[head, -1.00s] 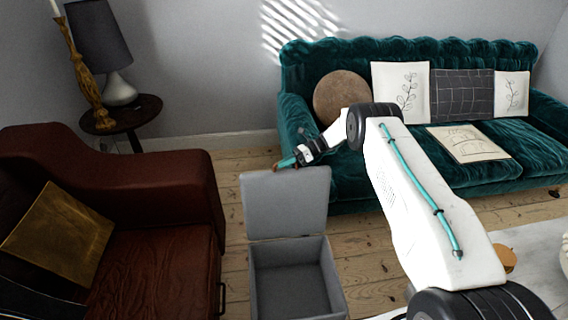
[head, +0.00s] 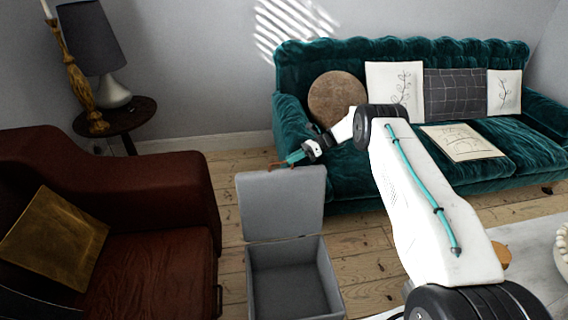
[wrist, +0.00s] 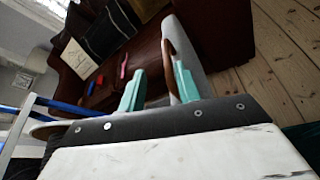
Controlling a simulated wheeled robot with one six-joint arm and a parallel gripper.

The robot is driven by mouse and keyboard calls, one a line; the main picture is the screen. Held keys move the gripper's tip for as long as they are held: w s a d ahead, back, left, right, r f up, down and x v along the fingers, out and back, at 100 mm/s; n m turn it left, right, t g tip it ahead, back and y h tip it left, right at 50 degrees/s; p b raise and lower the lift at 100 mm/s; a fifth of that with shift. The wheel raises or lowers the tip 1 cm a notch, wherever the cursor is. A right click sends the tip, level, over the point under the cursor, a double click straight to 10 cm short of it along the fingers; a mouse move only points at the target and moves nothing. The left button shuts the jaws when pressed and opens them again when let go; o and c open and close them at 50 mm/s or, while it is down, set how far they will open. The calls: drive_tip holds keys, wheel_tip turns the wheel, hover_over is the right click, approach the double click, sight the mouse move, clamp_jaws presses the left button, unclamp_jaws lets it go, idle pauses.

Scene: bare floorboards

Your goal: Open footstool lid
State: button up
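The grey footstool (head: 296,290) stands on the floorboards, its empty inside showing. Its lid (head: 281,205) stands raised, roughly upright, along the far side of the box. My gripper (head: 285,162) is at the lid's top edge, with its teal fingers near the top middle. In the wrist view, the two teal fingers (wrist: 160,85) are apart. The grey lid (wrist: 193,45) shows edge-on beside the right finger there. I cannot tell whether a finger touches it.
A brown leather armchair (head: 150,190) with a gold cushion (head: 52,243) stands at left. A teal sofa (head: 480,145) is behind on the right. A side table (head: 120,118) with a lamp (head: 95,45) stands at the back left. Bare floor (head: 228,225) shows between armchair and footstool.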

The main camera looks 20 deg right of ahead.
drive_tip(key=shift+v, duration=1.05)
drive_tip(key=shift+d, duration=0.1)
drive_tip(key=shift+w+f+v, duration=0.1)
drive_tip(key=shift+w+v, duration=0.05)
drive_tip(key=shift+v, duration=1.25)
drive_tip(key=shift+w+f+v, duration=0.1)
drive_tip(key=shift+w+v, duration=0.05)
drive_tip(key=shift+v, duration=1.3)
drive_tip(key=shift+w+f+v, duration=0.1)
drive_tip(key=shift+w+v, duration=0.05)
drive_tip(key=shift+v, duration=1.25)
drive_tip(key=shift+d+r, duration=0.15)
drive_tip(key=shift+d, duration=0.05)
